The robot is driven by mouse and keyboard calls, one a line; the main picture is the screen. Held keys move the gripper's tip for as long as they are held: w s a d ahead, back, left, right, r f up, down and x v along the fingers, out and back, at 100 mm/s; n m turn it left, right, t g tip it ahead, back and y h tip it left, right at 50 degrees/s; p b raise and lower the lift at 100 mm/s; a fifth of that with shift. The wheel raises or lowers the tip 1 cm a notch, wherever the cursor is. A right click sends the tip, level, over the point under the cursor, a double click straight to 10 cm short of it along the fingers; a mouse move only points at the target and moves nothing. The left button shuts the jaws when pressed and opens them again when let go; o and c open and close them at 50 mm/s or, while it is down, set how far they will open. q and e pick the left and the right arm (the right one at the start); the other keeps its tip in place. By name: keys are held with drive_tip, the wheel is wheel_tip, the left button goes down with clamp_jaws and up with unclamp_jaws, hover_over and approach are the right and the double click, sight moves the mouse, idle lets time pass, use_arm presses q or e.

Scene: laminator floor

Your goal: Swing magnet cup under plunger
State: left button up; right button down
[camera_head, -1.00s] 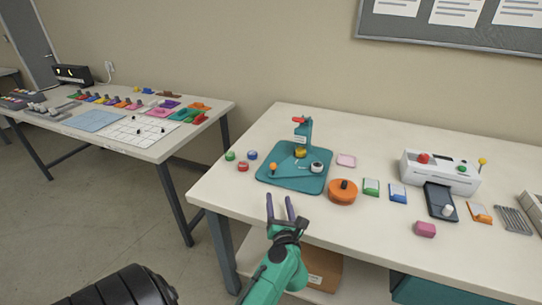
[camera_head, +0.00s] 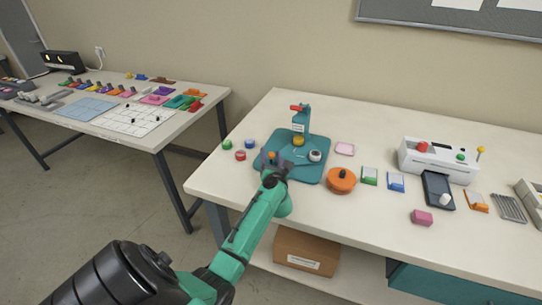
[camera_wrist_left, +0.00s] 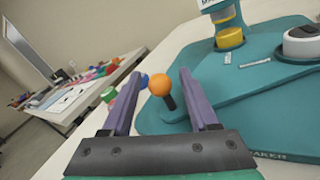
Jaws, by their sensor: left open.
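The teal badge press (camera_head: 312,170) stands on the near table, with a red-tipped upright column (camera_head: 301,118) and a yellow plunger (camera_head: 298,141) hanging from it. In the left wrist view the yellow plunger (camera_wrist_left: 229,38) is at the upper right. A white-and-dark cup (camera_head: 315,156) sits on the right of the press base; it also shows in the left wrist view (camera_wrist_left: 302,43). An orange ball knob on a dark stem (camera_wrist_left: 162,86) stands between the open fingers of my left gripper (camera_wrist_left: 163,95), with space on both sides. My right gripper is not in view.
Small green, blue and red round pieces (camera_head: 240,156) lie left of the press. An orange round container (camera_head: 341,180), a green piece (camera_head: 369,176) and a white machine (camera_head: 437,160) stand to the right.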

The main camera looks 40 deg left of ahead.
use_arm(q)
clamp_jaws()
drive_tip(key=shift+f, duration=0.1)
idle(1.3)
